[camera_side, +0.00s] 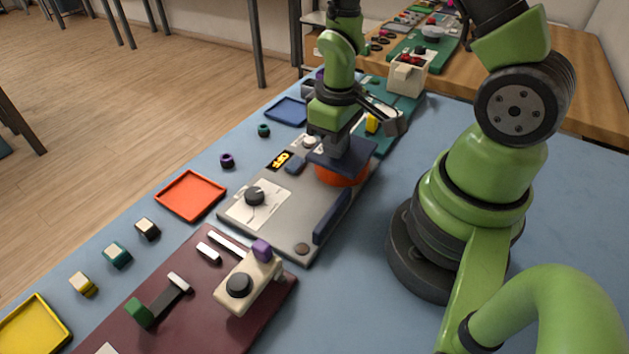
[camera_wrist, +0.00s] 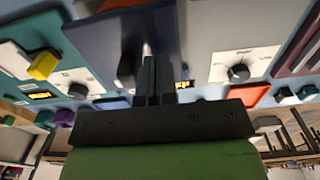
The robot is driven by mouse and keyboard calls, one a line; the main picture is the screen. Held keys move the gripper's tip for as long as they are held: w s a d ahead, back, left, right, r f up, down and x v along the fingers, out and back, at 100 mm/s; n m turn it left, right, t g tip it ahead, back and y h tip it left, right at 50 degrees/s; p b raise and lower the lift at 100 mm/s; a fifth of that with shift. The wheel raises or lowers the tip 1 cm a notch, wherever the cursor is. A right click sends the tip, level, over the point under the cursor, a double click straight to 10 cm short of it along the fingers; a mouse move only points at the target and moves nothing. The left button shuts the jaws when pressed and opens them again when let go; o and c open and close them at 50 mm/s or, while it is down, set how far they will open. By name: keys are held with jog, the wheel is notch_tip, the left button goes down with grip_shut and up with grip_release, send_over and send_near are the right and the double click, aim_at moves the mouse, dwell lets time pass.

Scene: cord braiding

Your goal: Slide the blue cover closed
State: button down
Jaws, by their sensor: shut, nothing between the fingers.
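The dark blue cover (camera_side: 352,158) is a flat plate on the grey panel (camera_side: 300,238), lying over the top of an orange-red round part (camera_side: 341,175). The lower side of that round part shows beneath it. My gripper (camera_side: 333,147) is shut and empty, with its fingertips down at the cover's left part; I cannot tell whether they touch it. In the wrist view, my gripper (camera_wrist: 155,72) points at the dark blue cover (camera_wrist: 90,48), which fills the upper left middle.
A small OFF display (camera_side: 280,160) and a black knob (camera_side: 254,195) are on the grey panel. A dark blue upright strip (camera_side: 331,216) stands along its right edge. A maroon board (camera_side: 190,300) lies in front, a teal board (camera_side: 385,138) behind. Left are an orange tray (camera_side: 190,195) and loose blocks.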

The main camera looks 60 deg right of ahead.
notch_tip(320, 180, up, 11)
dwell(0.8)
jog(key=shift+a+r, duration=0.1)
jog(key=shift+r, duration=0.05)
jog(key=s+a+r+m+t+y, duration=0.1)
jog(key=s+a+r+m+t, duration=0.1)
jog(key=r, duration=0.4)
jog(key=s+a+r+m+t+y, duration=0.1)
jog(key=s+a+r+m+t, duration=0.1)
jog(key=s+a+r+t, duration=0.3)
jog(key=shift+s+r, duration=0.35)
jog(key=shift+r, duration=0.55)
